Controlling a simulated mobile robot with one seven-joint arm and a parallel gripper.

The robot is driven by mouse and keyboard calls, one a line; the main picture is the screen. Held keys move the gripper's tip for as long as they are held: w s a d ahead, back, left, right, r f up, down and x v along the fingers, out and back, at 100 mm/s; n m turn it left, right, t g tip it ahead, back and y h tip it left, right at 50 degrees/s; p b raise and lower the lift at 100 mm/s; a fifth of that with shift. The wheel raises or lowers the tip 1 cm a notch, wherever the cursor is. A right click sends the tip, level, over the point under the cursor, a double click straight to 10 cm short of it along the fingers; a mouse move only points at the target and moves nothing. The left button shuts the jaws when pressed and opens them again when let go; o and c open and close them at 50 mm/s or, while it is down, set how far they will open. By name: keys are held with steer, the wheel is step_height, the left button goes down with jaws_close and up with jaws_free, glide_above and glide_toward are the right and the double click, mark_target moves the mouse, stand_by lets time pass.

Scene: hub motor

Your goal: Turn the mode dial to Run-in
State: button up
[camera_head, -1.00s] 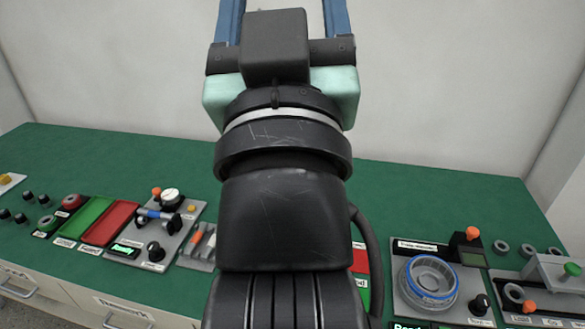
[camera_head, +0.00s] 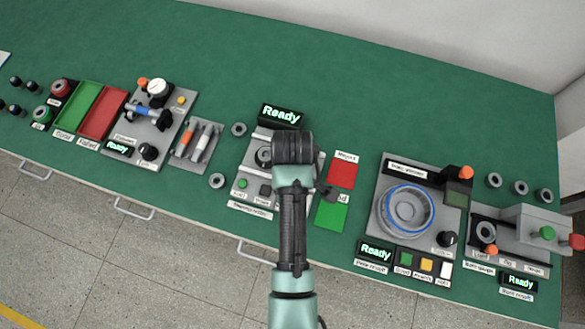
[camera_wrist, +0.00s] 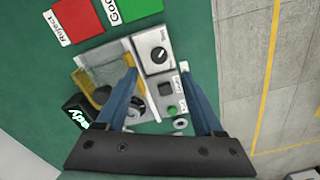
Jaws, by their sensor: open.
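In the wrist view a black dial (camera_wrist: 159,55) with a white pointer mark sits on the pale panel of the centre station. Its label is too small to read, so I cannot tell whether it is the mode dial or where Run-in lies. My gripper (camera_wrist: 157,69) is open, its two blue fingers above this station, with the dial showing between and beyond the tips. No contact shows. In the head view my arm covers part of the station (camera_head: 249,207) and hides the fingers. Other black knobs show on the right station (camera_head: 448,239) and the left station (camera_head: 148,152).
A Ready display (camera_head: 282,115) stands behind the centre station. A red Reject pad (camera_head: 341,175) and a green pad (camera_head: 331,215) lie right of it. A bowl-like fixture with a blue ring (camera_head: 408,210) is farther right. The green bench behind is clear.

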step_height(320, 180, down, 9)
steer(key=shift+w+r, duration=0.1)
stand_by(0.4)
jaws_close()
